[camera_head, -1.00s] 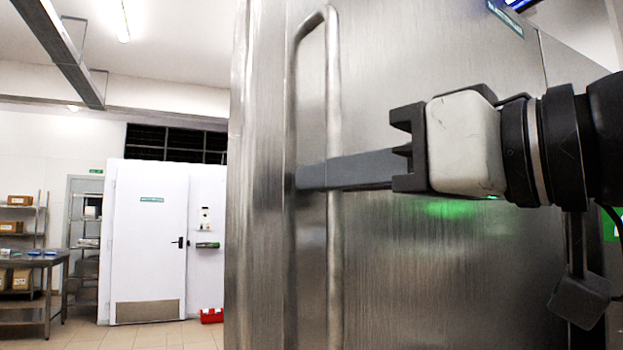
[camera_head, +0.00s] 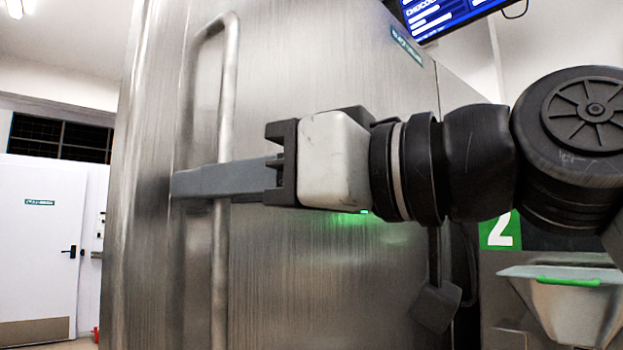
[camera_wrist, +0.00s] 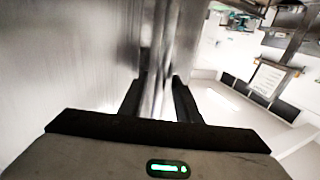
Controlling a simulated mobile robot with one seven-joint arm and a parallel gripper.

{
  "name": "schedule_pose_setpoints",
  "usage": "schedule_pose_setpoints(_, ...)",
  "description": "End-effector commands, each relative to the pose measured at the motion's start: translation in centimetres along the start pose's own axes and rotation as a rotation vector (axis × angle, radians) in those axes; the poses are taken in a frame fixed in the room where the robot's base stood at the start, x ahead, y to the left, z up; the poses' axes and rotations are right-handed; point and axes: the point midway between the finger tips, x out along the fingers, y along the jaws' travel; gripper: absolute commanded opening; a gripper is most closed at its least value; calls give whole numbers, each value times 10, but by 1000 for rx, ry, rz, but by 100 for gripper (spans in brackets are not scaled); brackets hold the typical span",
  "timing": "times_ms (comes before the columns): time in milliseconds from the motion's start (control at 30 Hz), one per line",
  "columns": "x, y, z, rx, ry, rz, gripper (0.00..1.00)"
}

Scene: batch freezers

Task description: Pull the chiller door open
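The chiller door (camera_head: 310,260) is a tall brushed-steel panel that fills the middle of the head view. Its long upright bar handle (camera_head: 229,90) stands near the panel's left side. My gripper (camera_head: 185,182) reaches in from the right, level, with its grey fingers across the bar. In the wrist view the handle (camera_wrist: 160,45) runs between the two dark fingers of my gripper (camera_wrist: 159,88), one on each side and close against it. The near finger hides part of the bar in the head view. I see no clear gap at the door's edge.
A white door (camera_head: 38,250) stands in the left background. A blue menu screen (camera_head: 450,15) hangs at top right. A green sign with a 2 (camera_head: 500,232) and a steel hopper (camera_head: 570,305) with a green grip are at lower right.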

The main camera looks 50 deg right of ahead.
Motion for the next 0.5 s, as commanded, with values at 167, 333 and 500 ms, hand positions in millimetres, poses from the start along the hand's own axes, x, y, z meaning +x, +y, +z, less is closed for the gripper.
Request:
schedule_pose_setpoints(167,-8,0,-1,0,3,1,30)
schedule_pose_setpoints(333,-38,0,-3,0,7,1,30)
schedule_pose_setpoints(500,-80,1,-3,0,7,2,30)
